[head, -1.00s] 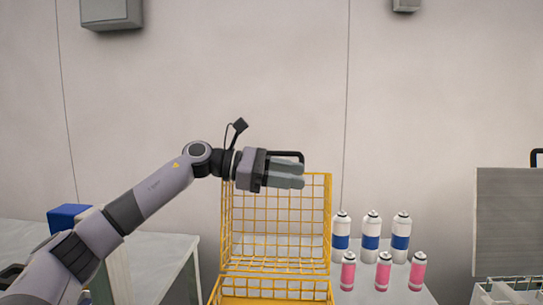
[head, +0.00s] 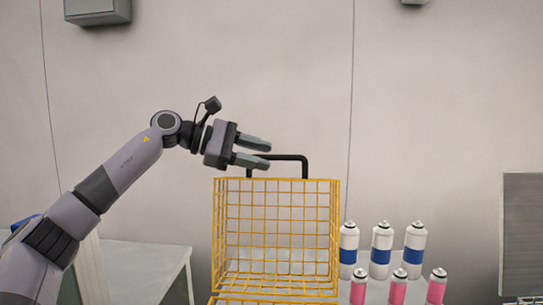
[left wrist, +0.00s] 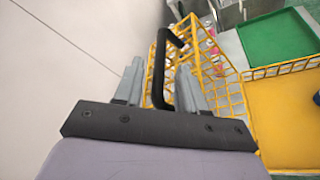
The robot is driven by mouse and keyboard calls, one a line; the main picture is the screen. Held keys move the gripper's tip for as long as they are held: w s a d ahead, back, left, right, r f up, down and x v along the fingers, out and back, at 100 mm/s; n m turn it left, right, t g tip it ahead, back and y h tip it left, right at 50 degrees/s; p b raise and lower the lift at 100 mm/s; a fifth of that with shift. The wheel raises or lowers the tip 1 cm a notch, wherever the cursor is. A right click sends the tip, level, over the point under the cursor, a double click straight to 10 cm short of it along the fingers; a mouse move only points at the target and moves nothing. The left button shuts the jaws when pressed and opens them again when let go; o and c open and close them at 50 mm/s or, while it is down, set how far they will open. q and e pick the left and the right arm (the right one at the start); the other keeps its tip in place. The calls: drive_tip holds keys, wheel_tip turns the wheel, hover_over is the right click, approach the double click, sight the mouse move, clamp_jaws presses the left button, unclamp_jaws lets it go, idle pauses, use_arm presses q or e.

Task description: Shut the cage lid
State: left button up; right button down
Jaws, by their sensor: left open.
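The yellow wire cage lid (head: 276,225) stands raised, upright in the head view, with a black handle (head: 290,157) on its top edge. The cage body (head: 268,300) shows only as a strip at the bottom of the head view. My left gripper (head: 266,154) is open at the lid's top left, close to the handle. In the left wrist view the black handle (left wrist: 159,70) rises between the two spread fingers (left wrist: 160,85), and the yellow lid (left wrist: 190,50) is beyond it. I cannot tell whether a finger touches the handle. My right gripper is not in view.
Several white cans with blue bands (head: 381,250) and several pink cans (head: 399,287) stand right of the cage. A grey panel (head: 524,235) is at the far right. A grey table (head: 150,262) is on the left. A green surface (left wrist: 280,38) shows in the left wrist view.

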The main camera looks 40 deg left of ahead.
sight(265, 156)
use_arm(q)
drive_tip(key=shift+x, duration=1.65)
clamp_jaws()
